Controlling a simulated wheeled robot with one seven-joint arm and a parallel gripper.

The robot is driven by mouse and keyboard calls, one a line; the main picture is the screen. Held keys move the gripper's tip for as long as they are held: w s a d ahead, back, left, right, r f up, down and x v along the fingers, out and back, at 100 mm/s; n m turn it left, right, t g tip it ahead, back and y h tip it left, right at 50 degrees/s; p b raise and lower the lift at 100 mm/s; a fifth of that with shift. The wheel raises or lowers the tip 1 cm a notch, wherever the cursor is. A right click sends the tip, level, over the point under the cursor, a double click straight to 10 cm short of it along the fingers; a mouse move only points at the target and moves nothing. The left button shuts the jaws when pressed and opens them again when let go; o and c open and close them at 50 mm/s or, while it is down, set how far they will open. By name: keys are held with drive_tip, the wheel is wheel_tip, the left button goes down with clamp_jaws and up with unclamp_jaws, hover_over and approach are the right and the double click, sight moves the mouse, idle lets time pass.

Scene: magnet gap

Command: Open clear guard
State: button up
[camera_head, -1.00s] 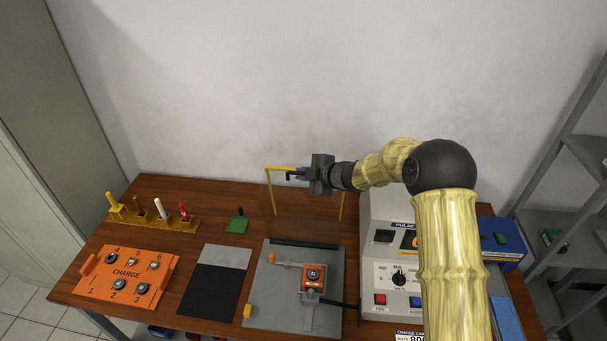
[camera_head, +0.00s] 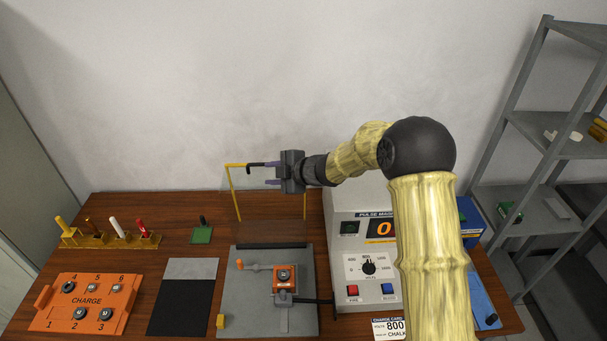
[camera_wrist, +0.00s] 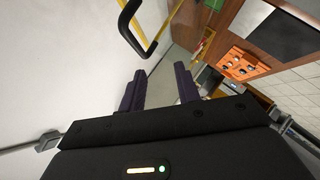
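The clear guard (camera_head: 268,208) stands raised, nearly upright, at the back of the grey fixture plate (camera_head: 246,296). Its yellow edging (camera_head: 235,192) shows on both sides and along part of the top. A black bent handle (camera_head: 255,164) is at its top edge; it also shows in the wrist view (camera_wrist: 150,48). My gripper (camera_head: 271,173) is at the guard's top, just right of the handle. In the wrist view its purple fingers (camera_wrist: 159,88) are apart with nothing between them, and the handle is outside them. My gripper's body hides part of the guard's top.
An orange clamp block (camera_head: 285,278) sits on the fixture. A pulse unit (camera_head: 352,245) stands to its right, partly behind my arm. An orange charge tray (camera_head: 88,301), black mat (camera_head: 182,308) and yellow tool rack (camera_head: 110,240) lie left. Shelves (camera_head: 555,150) stand at far right.

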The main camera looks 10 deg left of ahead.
drive_tip(key=b+v, duration=0.2)
drive_tip(key=v, duration=1.1)
drive_tip(key=shift+w, duration=0.15)
drive_tip(key=shift+w+d, duration=0.1)
drive_tip(key=shift+w, duration=0.05)
drive_tip(key=c, duration=0.5)
drive_tip(key=d+m+t+h, duration=0.1)
drive_tip(key=d+m, duration=0.1)
drive_tip(key=d+m+t+h, duration=0.1)
drive_tip(key=d+m, duration=0.2)
drive_tip(key=d+m+t+h, duration=0.1)
drive_tip(key=d+m+h, duration=0.1)
drive_tip(key=d, duration=0.1)
drive_tip(key=shift+d+f+t+b, duration=0.25)
drive_tip(key=shift+t+b, duration=0.05)
clamp_jaws()
drive_tip(key=s+d+f+m+h, duration=0.3)
drive_tip(key=s+d+m+h, duration=0.25)
drive_tip(key=d+m, duration=0.35)
drive_tip(key=s+d+f+m+g, duration=0.2)
drive_tip(key=s+d+m+g, duration=0.1)
drive_tip(key=s, duration=0.6)
drive_tip(key=s+d+f+m+g+h, duration=0.1)
drive_tip(key=s+d+f+m+g, duration=0.2)
drive_tip(key=s, duration=0.6)
drive_tip(key=shift+s+d+m, duration=0.2)
drive_tip(key=shift+d+m, duration=0.6)
drive_tip(key=shift+m, duration=0.4)
